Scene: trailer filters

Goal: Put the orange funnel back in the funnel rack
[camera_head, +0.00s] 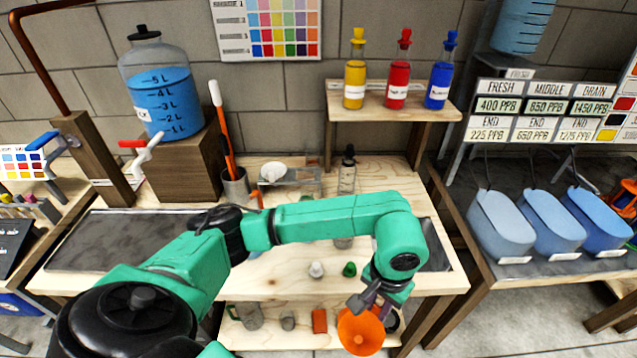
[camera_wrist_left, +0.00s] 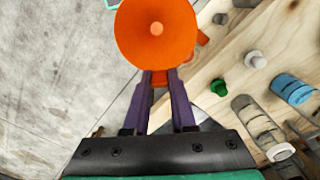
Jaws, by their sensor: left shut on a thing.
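The orange funnel (camera_head: 361,331) is in my left gripper (camera_head: 371,300), off the front right edge of the wooden bench. In the left wrist view the funnel (camera_wrist_left: 135,38) has its round mouth facing the camera, and the fingers (camera_wrist_left: 160,80) are shut on its near side. A low grey, see-through stand (camera_head: 304,178) with a white bowl-like piece on it is at the back of the bench; it may be the funnel rack, but I cannot tell surely. My left arm hides part of the bench. My right gripper is out of view.
Several small things stand on the bench and its lower shelf, among them a white cap (camera_head: 316,269) and a green cap (camera_head: 349,269). A clear bottle (camera_head: 347,176) stands beside the stand. A raised shelf (camera_head: 390,112) holds yellow, red and blue bottles.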

